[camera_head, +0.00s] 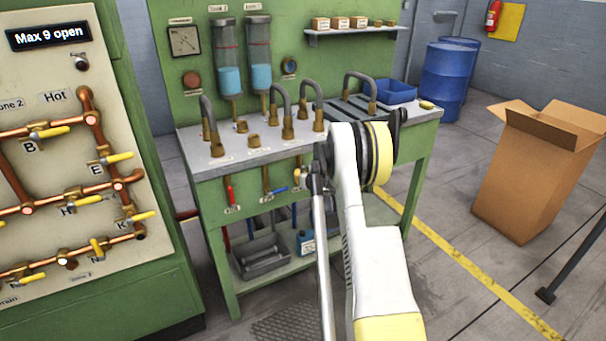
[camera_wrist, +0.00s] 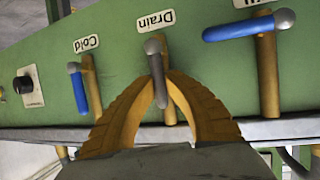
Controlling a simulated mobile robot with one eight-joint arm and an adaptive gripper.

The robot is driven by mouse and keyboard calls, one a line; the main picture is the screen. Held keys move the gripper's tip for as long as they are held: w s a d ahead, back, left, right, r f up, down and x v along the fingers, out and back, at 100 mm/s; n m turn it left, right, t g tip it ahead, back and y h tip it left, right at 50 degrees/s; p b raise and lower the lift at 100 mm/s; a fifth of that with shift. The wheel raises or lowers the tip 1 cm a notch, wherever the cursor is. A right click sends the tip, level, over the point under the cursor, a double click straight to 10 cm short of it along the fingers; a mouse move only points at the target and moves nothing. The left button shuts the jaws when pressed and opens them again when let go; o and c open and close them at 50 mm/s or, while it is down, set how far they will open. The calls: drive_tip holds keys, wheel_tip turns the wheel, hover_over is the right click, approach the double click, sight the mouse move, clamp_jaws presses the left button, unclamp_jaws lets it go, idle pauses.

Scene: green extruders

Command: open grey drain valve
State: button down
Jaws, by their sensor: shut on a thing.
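The grey drain valve handle (camera_wrist: 155,68) is in the middle of the wrist view, under an upside-down "Drain" label (camera_wrist: 155,30). The handle lies close to the line of its brass pipe, slightly tilted. My gripper (camera_wrist: 163,85) has its two ribbed yellow fingers closed around the handle, one on each side. In the head view, the drain valve (camera_head: 299,176) shows only in part beside my arm at the bench front. My arm hides most of my gripper there.
In the wrist view, a blue handle (camera_wrist: 79,90) by the "Cold" label is at left. Another blue handle (camera_wrist: 247,25) at upper right lies across its pipe. The green bench (camera_head: 215,178) also carries a red handle (camera_head: 229,188). A cardboard box (camera_head: 535,170) stands at right.

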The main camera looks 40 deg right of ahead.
drive_tip(key=c, duration=1.4)
unclamp_jaws()
drive_tip(key=v, duration=1.2)
